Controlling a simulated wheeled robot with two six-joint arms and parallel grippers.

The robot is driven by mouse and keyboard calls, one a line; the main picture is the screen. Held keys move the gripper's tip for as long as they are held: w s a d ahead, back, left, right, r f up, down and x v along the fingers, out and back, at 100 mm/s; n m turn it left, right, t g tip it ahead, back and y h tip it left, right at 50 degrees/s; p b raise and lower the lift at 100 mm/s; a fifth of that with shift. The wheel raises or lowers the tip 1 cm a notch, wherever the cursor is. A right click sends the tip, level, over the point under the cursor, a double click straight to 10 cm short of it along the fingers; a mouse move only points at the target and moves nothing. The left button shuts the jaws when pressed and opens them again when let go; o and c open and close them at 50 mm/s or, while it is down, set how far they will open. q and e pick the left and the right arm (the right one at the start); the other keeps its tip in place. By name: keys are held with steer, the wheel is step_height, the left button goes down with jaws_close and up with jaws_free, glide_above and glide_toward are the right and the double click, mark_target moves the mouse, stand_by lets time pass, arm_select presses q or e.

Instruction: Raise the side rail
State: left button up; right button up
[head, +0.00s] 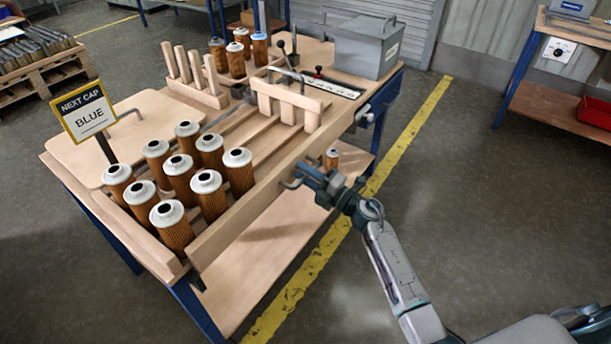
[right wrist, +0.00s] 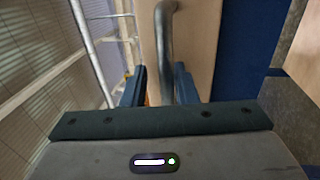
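The side rail (head: 232,222) is a long pale wooden board along the bench's right side, beside the filter cartridges. A bent metal handle (head: 291,184) sticks out from its outer face; it also shows as a grey tube in the right wrist view (right wrist: 167,45). My right gripper (head: 303,175) is at this handle. In the right wrist view its two dark blue fingers (right wrist: 160,88) stand apart with the tube's near end between them, and a gap shows beside the tube. Whether a finger touches it is unclear. My left gripper is not in view.
Several orange pleated cartridges with white caps (head: 180,178) stand just inside the rail. A wooden rack (head: 287,102), a grey box (head: 366,47) and a "NEXT CAP BLUE" sign (head: 84,110) are on the bench. A lower shelf (head: 262,250) lies below. Floor to the right is clear.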

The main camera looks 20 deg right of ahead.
steer(key=shift+f, duration=0.1)
